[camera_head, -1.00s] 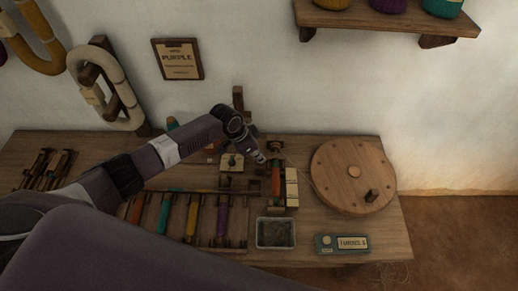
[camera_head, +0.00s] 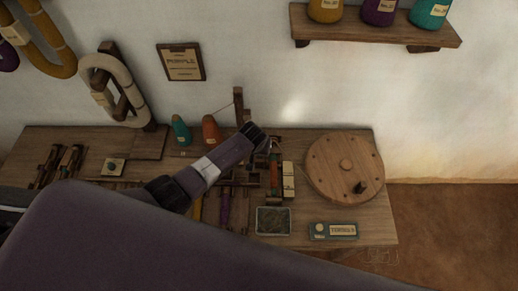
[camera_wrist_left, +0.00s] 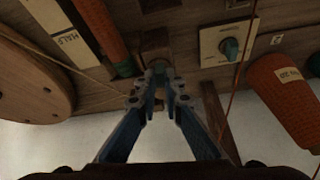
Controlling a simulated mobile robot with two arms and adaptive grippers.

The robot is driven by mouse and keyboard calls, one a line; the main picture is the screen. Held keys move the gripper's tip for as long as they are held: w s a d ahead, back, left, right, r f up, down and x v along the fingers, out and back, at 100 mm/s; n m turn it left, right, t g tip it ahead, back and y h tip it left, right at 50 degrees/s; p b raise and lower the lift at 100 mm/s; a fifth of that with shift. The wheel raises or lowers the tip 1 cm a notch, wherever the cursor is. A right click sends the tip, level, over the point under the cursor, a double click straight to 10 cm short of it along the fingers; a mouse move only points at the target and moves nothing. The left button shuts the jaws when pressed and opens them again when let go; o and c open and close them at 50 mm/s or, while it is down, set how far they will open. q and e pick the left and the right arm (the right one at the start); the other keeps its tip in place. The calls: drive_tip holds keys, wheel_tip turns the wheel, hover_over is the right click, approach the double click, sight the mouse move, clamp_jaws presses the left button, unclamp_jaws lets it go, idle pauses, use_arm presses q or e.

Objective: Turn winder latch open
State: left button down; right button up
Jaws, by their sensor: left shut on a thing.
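The winder's wooden wheel (camera_head: 345,160) lies at the right of the bench with a dark crank knob (camera_head: 360,187). Left of it sits a red bobbin (camera_head: 274,172) beside a cream gauge strip (camera_head: 288,180). My left gripper (camera_wrist_left: 158,97) reaches the bobbin's far end; in the head view its fingers are small and dark. In the left wrist view its blue fingers close on a small dark piece, apparently the winder latch, at a brown wooden block (camera_wrist_left: 155,45). The fingertips hide most of that piece, so its angle cannot be told. My right gripper is not in view.
A plate with a teal knob (camera_wrist_left: 228,46) and an orange cone (camera_wrist_left: 285,100) are close to the left gripper. A thin thread runs past it. A post (camera_head: 238,105) stands behind.

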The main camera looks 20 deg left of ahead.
use_arm(q)
drive_tip(key=shift+w+d+r+n+y, duration=0.1)
drive_tip(key=shift+n+y, duration=0.1)
drive_tip(key=shift+n, duration=0.35)
drive_tip(key=shift+w+n+y, duration=0.1)
drive_tip(key=shift+n+y, duration=0.1)
drive_tip(key=shift+n, duration=0.35)
drive_tip(key=c, duration=2.1)
unclamp_jaws()
drive_tip(key=shift+s, duration=0.1)
drive_tip(key=shift+v, duration=5.95)
